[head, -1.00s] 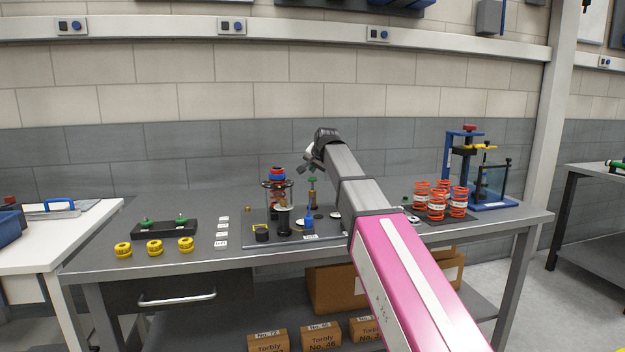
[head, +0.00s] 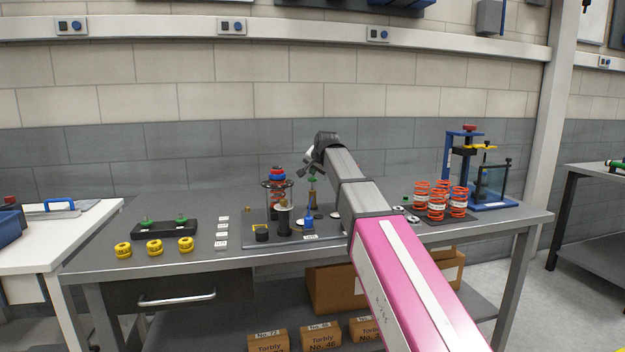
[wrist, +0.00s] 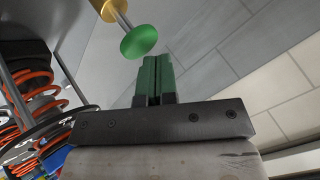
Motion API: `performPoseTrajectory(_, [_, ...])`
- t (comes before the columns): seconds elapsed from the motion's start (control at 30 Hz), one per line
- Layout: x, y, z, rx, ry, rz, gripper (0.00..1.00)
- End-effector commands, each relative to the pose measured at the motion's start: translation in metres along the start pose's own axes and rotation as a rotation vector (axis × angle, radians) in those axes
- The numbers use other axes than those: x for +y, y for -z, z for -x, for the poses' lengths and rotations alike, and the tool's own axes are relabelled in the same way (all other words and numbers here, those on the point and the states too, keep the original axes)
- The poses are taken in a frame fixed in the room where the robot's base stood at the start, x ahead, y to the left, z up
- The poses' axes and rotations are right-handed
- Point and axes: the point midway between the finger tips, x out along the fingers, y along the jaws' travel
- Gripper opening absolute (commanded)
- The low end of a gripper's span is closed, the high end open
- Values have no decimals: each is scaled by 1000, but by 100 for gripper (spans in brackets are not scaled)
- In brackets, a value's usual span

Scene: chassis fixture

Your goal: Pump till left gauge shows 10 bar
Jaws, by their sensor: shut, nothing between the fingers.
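A green knob (wrist: 138,42) on a thin metal rod with a brass collar (wrist: 113,8) shows in the wrist view. In the head view the green knob (head: 312,180) tops a brass post on the bench fixture. My gripper (wrist: 157,58) has green fingers pressed together, with nothing between them. Its tips are just beside the knob in the picture; I cannot tell whether they touch it. In the head view my gripper (head: 304,171) is above and left of the knob. Small white round faces (head: 335,215) lie near the post, too small to read as gauges.
A caged orange spring with a red and blue top (head: 277,178) stands close to the left of the post. It also shows in the wrist view (wrist: 38,92). Orange springs (head: 437,203) and a blue press (head: 452,165) stand right. The wall is behind.

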Motion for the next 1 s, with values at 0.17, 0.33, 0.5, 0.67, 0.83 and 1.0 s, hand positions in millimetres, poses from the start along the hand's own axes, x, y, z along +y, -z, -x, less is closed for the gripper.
performPoseTrajectory(0.17, [1, -1, -1, 0, 0, 0, 0])
performPoseTrajectory(0.33, [2, -2, -3, 0, 0, 0, 0])
performPoseTrajectory(0.5, [3, -3, -4, 0, 0, 0, 0])
performPoseTrajectory(0.67, [4, -4, -5, 0, 0, 0, 0])
performPoseTrajectory(0.83, [5, -5, -6, 0, 0, 0, 0])
performPoseTrajectory(1.0, [5, -6, -7, 0, 0, 0, 0])
